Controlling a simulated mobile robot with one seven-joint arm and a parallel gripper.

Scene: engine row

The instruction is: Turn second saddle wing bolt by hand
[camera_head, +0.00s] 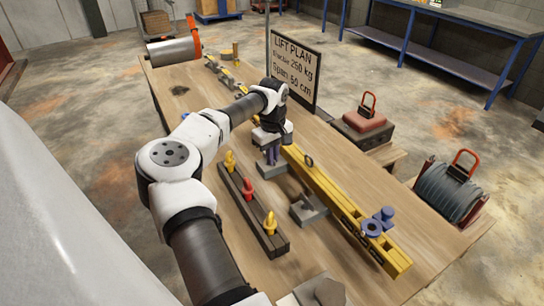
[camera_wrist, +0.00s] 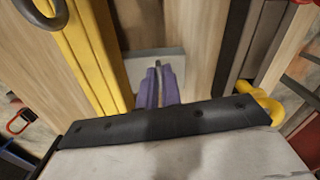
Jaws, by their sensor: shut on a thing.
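My gripper (camera_head: 271,158) points down at a grey saddle (camera_head: 268,170) beside the yellow beam (camera_head: 335,190). In the wrist view the purple fingers (camera_wrist: 158,88) are shut on a thin grey upright piece, which looks like the wing bolt (camera_wrist: 158,65). The fingers hide most of it. The grey saddle plate (camera_wrist: 140,68) shows behind the fingers, between the yellow beam (camera_wrist: 88,50) and a dark strip. Another grey saddle (camera_head: 308,211) stands nearer the front along the beam. I cannot tell from the pictures which saddle counts as second.
A dark rack (camera_head: 253,213) with yellow, red and yellow hooks lies left of the gripper. Blue wheels (camera_head: 378,222) sit at the beam's near end. A lift plan board (camera_head: 292,68) stands behind the arm. The wooden table (camera_head: 345,265) is clear at front right.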

